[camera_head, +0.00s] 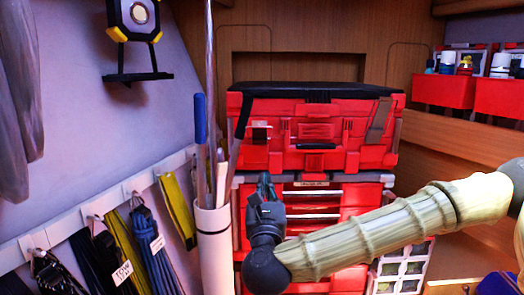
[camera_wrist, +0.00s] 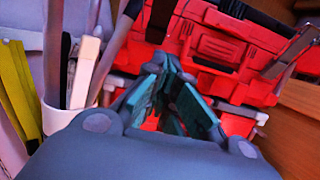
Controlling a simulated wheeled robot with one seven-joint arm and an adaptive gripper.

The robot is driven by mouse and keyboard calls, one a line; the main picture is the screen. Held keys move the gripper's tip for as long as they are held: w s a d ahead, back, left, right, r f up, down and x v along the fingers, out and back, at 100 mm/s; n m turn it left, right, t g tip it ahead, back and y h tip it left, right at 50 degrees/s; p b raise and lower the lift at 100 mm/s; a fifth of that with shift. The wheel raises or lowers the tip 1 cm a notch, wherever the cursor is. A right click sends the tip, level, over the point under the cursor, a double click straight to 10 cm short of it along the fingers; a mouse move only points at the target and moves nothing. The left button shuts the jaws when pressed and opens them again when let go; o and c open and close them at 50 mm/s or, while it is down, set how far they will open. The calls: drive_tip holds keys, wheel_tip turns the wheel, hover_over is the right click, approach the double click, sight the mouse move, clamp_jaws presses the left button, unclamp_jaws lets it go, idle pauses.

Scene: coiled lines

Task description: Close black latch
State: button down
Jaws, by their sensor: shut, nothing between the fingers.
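A red toolbox (camera_head: 320,150) with a black lid (camera_head: 318,89) stands on top of a red drawer unit, and its lid looks down. A dark slanted strip (camera_head: 242,115), probably a latch, is at its front left, beside a small metallic catch plate (camera_head: 260,133). A grey-brown slanted latch (camera_head: 378,120) is at its front right; it also shows in the wrist view (camera_wrist: 291,52). I cannot tell how far either stands out. My gripper (camera_head: 265,178) is shut and empty, just below the toolbox's left front. In the wrist view its fingertips (camera_wrist: 168,62) come together, pointing towards the red front.
A white tube holder (camera_head: 214,245) with upright poles stands close left of my gripper. Straps and coiled lines (camera_head: 145,240) hang on the left wall rail. Red bins (camera_head: 443,90) sit on a right shelf. A white crate (camera_head: 405,268) is low at right.

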drive_tip(key=p, duration=0.5)
approach(265, 137)
drive_tip(key=w+f, duration=0.2)
drive_tip(key=w, duration=0.1)
drive_tip(key=r, duration=0.1)
drive_tip(key=w+r+p, duration=0.1)
drive_tip(key=shift+w+a+r+p, duration=0.15)
drive_tip(key=shift+w+r+p, duration=0.15)
drive_tip(key=shift+r, duration=0.05)
drive_tip(key=shift+w+r, duration=0.1)
drive_tip(key=shift+w, duration=0.1)
drive_tip(key=shift+r, duration=0.1)
